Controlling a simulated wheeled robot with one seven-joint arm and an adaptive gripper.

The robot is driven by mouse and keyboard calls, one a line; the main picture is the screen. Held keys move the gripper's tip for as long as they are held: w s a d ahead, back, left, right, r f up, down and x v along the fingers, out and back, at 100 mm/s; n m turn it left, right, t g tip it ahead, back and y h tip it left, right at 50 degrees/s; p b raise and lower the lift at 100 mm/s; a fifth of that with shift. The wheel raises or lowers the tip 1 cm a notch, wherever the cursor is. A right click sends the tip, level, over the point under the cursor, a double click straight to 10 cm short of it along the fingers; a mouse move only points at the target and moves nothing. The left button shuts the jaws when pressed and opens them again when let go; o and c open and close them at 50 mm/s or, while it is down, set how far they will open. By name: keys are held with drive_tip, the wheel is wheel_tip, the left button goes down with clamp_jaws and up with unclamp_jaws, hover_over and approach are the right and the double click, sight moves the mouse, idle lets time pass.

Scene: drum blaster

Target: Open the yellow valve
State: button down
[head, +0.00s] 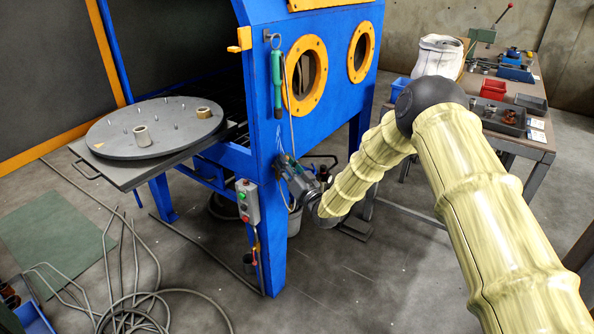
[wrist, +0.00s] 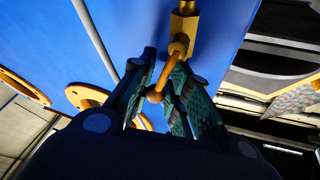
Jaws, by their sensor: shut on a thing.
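The yellow valve (wrist: 178,48) shows in the wrist view, with a brass-coloured body (wrist: 184,25) at the blue panel and a thin yellow handle ending in a rounded knob. My gripper (wrist: 165,75) has its two green-padded fingers on either side of this handle and is shut on it. The knob end lies between the fingers, nearer the palm. In the head view my gripper (head: 282,163) is against the front of the blue cabinet, below the round windows. The valve is hidden there behind the gripper.
The blue cabinet (head: 265,70) has yellow-ringed windows and a hanging green tool (head: 276,80). A grey button box (head: 247,202) is left of my gripper. A round turntable (head: 170,125) stands left. A cluttered workbench (head: 535,135) is right. Hoses (head: 125,300) lie on the floor.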

drive_tip(key=shift+s+a+n+g+y+b, duration=0.25)
drive_tip(key=shift+n+y+b, duration=0.2)
drive_tip(key=shift+n, duration=0.45)
drive_tip(key=shift+s+a+n+g+y+b, duration=0.15)
drive_tip(key=shift+s+n+y+b, duration=0.2)
drive_tip(key=shift+n, duration=0.55)
drive_tip(key=c, duration=1.4)
unclamp_jaws()
drive_tip(key=shift+w+d, duration=0.1)
drive_tip(key=v, duration=1.2)
drive_tip(key=shift+f, duration=0.15)
